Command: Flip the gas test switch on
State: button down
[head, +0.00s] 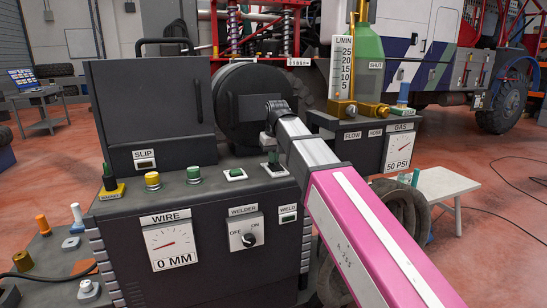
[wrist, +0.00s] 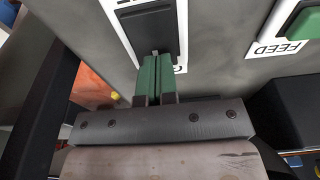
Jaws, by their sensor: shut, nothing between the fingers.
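My gripper (head: 273,161) is over the top of the dark welder box. In the wrist view my gripper (wrist: 157,57) has its green fingers pressed together, with nothing between them. The fingertips overlap the near end of a black switch in a white plate (wrist: 122,27); I cannot tell whether they touch it. Its label is mostly hidden behind the fingers, with only part of a letter showing. In the head view the white plate (head: 282,173) lies under my fingers, and its switch is largely hidden. I cannot read which way the switch is set.
A green FEED switch (wrist: 308,22) sits beside it, and also shows in the head view (head: 235,174). Yellow (head: 152,180) and green (head: 194,174) knobs stand farther left. A black spool housing (head: 240,105) rises behind my gripper. A gas gauge box (head: 385,148) stands at right.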

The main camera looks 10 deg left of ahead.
aim_at(277, 167)
jog(key=shift+f, duration=0.2)
jog(key=shift+s+d+r, duration=0.35)
jog(key=shift+s, duration=0.25)
jog(key=shift+r, duration=0.1)
jog(key=shift+w+r, duration=0.1)
jog(key=shift+r, duration=0.15)
notch_tip(277, 167, up, 13)
jog(key=s+d, duration=0.1)
jog(key=s, duration=0.1)
dwell(0.4)
jog(key=shift+r, duration=0.1)
